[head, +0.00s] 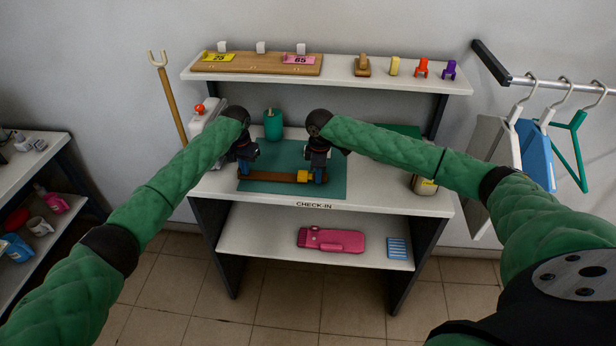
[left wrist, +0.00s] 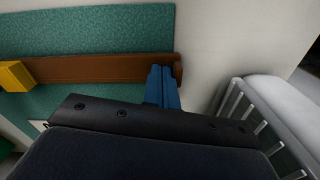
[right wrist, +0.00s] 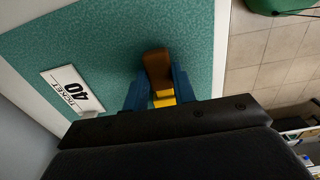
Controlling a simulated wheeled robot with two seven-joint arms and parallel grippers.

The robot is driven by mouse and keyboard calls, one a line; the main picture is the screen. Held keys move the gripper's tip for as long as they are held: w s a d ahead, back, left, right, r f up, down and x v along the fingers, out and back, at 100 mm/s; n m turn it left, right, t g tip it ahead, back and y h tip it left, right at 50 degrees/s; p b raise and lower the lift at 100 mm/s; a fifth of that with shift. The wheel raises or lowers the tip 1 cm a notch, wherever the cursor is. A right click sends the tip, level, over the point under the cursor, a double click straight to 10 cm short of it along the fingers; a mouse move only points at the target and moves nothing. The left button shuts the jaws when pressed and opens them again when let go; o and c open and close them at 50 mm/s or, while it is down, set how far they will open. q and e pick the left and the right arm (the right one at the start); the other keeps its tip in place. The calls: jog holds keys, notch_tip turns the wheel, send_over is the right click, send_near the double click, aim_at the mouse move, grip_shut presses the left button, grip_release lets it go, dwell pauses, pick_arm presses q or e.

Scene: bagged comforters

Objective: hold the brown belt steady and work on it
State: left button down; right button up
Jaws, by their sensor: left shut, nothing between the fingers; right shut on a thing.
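The brown belt (head: 272,177) lies straight from left to right along the front of the green mat (head: 335,187), with a yellow block-like piece (head: 303,176) near its right end. My left gripper (head: 242,169) is shut and empty over the belt's left end; its blue fingers (left wrist: 163,88) are together across the belt (left wrist: 100,68) in the left wrist view. I cannot tell whether they press on it. My right gripper (head: 319,174) is shut on the belt's right end. In the right wrist view its fingers (right wrist: 157,92) flank the brown tip (right wrist: 156,63) and the yellow piece (right wrist: 163,98).
A ticket marked 40 (right wrist: 73,91) lies on the mat. Hangers (head: 566,125) hang at right.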

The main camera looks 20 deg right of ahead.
jog(key=shift+w+a, duration=0.4)
jog(key=shift+a, duration=0.2)
dwell(0.8)
jog(key=o, duration=1.5)
jog(key=shift+c, duration=0.2)
jog(key=shift+r, duration=0.1)
jog(key=shift+r, duration=2.85)
jog(key=shift+r, duration=0.1)
notch_tip(320, 180, up, 12)
